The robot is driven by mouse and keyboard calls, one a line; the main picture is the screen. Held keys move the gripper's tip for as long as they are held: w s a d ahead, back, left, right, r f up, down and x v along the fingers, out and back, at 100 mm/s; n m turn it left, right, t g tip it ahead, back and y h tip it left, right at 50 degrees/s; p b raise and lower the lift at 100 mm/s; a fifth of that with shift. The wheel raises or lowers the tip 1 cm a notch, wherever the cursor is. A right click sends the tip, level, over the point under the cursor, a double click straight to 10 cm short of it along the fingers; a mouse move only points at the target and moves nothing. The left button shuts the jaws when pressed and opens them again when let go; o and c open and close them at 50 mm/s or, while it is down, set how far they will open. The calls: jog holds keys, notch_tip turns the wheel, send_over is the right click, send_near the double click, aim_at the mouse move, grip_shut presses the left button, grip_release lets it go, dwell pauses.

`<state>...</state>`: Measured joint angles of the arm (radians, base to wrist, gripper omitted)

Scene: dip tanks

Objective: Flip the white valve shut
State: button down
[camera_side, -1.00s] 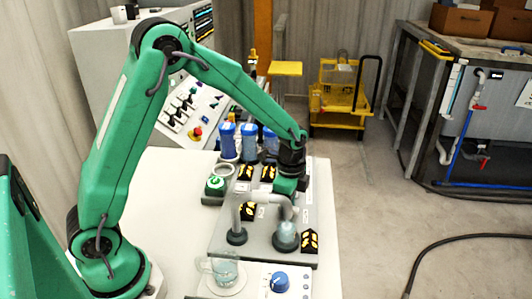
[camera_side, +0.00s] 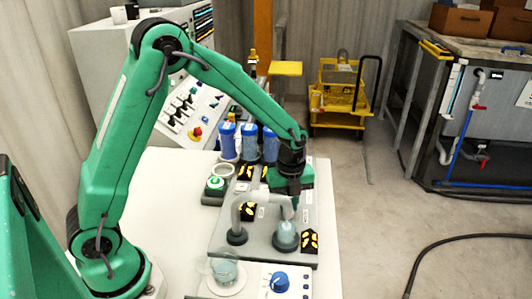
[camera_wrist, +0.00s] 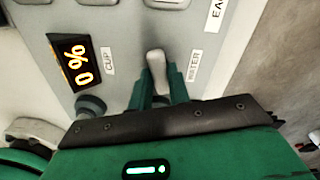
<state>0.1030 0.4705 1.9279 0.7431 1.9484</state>
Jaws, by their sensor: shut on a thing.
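The white valve lever (camera_wrist: 156,62) stands up from the grey panel in the wrist view, beside a label that reads WATER. My gripper (camera_wrist: 158,84) has one green finger on each side of the lever and is shut on it. The lever cannot be made out there.
A display (camera_wrist: 76,64) reads 0 % beside a CUP label. A grey bent pipe (camera_side: 262,197) arches over the panel. A clear cup (camera_side: 225,271) stands in front, left of a blue knob (camera_side: 279,282). Several blue canisters (camera_side: 249,142) stand behind.

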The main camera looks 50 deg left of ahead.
jog(key=m, duration=0.3)
jog(key=shift+r, duration=0.1)
jog(key=shift+m, duration=0.3)
dwell(0.3)
jog(key=c, duration=1.3)
grip_release()
jog(key=shift+r, duration=3.9)
jog(key=shift+r, duration=0.1)
